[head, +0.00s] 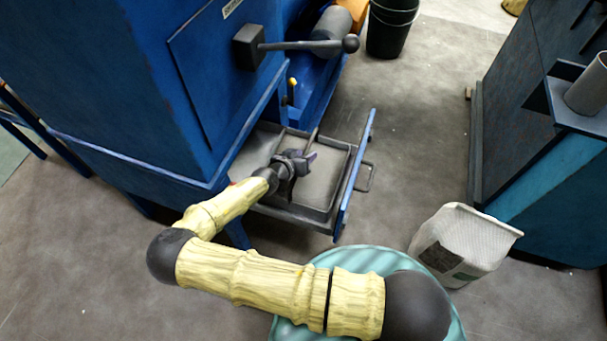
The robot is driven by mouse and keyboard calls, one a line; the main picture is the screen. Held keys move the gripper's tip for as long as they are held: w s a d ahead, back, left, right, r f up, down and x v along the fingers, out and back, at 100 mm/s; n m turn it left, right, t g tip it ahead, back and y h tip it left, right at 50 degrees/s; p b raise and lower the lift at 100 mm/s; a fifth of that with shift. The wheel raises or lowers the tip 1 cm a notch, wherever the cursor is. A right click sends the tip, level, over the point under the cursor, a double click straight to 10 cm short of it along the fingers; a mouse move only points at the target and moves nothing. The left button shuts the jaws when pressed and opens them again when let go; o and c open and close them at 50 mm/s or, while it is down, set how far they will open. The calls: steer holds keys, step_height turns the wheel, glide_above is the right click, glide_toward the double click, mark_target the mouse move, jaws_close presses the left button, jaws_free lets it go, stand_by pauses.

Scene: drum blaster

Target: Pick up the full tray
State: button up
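The tray (305,211) is dark and rectangular. It lies under the blue machine, in a pulled-out drawer with a blue front panel (356,172). Grey, fine-looking material (320,182) fills much of it. My gripper (300,160) is dark and is over the tray's middle, hiding part of the tray and its contents. A thin rod rises beside the fingers, and I cannot tell what it belongs to. The fingers are too small and dark to show whether they are open or shut, or whether they touch the tray.
The blue machine (110,90) with a lever (300,45) overhangs the tray's left and back. A white sack (465,245) stands on the floor at right, near a teal and dark cabinet (550,190). A black bucket (391,28) stands behind. Floor between drawer and cabinet is clear.

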steer(key=shift+c, duration=0.2)
jaws_close()
steer(key=shift+d, duration=0.1)
stand_by(0.5)
stand_by(0.6)
steer(key=shift+r, duration=0.15)
